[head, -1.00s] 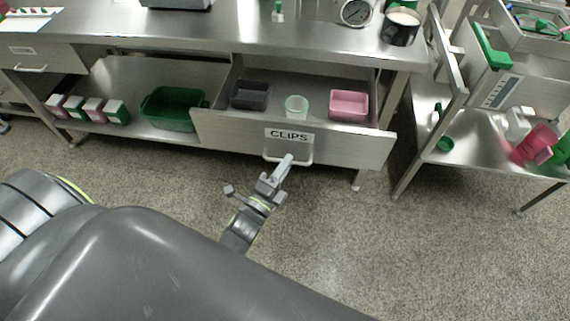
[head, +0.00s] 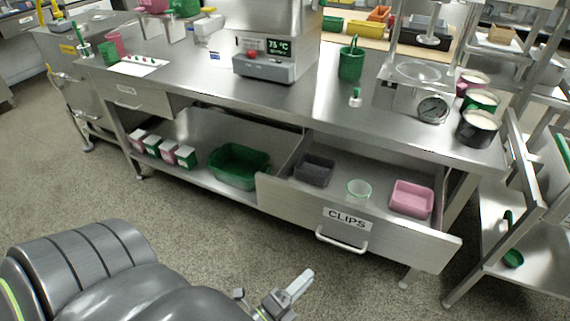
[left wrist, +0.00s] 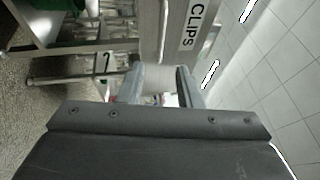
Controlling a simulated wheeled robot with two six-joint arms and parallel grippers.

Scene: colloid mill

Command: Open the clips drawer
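The clips drawer (head: 400,236) stands pulled out from under the steel bench, labelled CLIPS (head: 347,219). Its bar handle (head: 341,243) is on the front, below the label. Inside the drawer are a dark grey bin (head: 314,170), a clear green-rimmed cup (head: 359,190) and a pink bin (head: 411,198). My left gripper (head: 302,284) is in front of the drawer, below and left of the handle, apart from it in the head view. In the left wrist view its two fingers (left wrist: 160,85) are spread with nothing held, and the label shows ahead. My right gripper is out of view.
A green tub (head: 238,166) and several small boxes (head: 160,150) sit on the lower shelf left of the drawer. A steel cart (head: 530,235) stands to the right. Speckled floor in front of the drawer is clear.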

